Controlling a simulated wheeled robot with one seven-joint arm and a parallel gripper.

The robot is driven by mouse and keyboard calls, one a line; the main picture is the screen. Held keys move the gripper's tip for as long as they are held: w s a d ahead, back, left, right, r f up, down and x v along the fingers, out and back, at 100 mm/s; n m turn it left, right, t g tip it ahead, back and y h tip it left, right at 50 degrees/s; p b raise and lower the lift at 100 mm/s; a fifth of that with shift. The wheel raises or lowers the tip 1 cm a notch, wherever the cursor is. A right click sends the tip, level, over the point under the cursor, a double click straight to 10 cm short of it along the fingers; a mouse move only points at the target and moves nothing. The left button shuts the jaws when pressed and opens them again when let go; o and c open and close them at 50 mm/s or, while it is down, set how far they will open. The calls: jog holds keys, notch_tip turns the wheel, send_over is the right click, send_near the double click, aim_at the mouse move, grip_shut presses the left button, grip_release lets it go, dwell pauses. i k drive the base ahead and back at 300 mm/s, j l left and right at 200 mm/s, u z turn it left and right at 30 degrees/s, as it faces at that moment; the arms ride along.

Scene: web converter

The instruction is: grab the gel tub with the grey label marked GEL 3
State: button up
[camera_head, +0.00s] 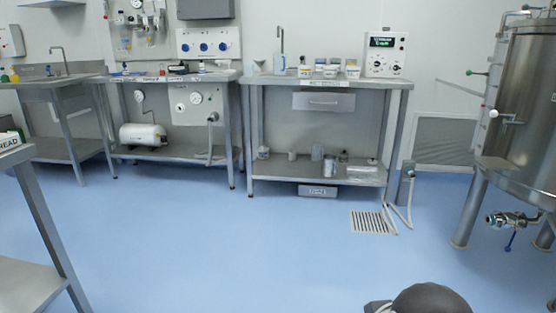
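Several small tubs stand in a row on top of the steel bench (262,79) at the back, right of centre. They include a left tub (305,72), a middle tub (330,72) and a right tub (352,71). My gripper is not in view; only a dark rounded part, apparently of my own arm, shows at the bottom edge, far from the bench.
A large steel tank (525,110) stands at right, a steel table (28,285) at near left. A drain grate (370,221) and hose lie before the bench. The blue floor between is clear.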

aim_at(329, 72)
jog(key=i+j, duration=0.1)
jog(key=i, duration=2.2)
jog(key=l+z, duration=0.05)
jog(key=l, duration=0.05)
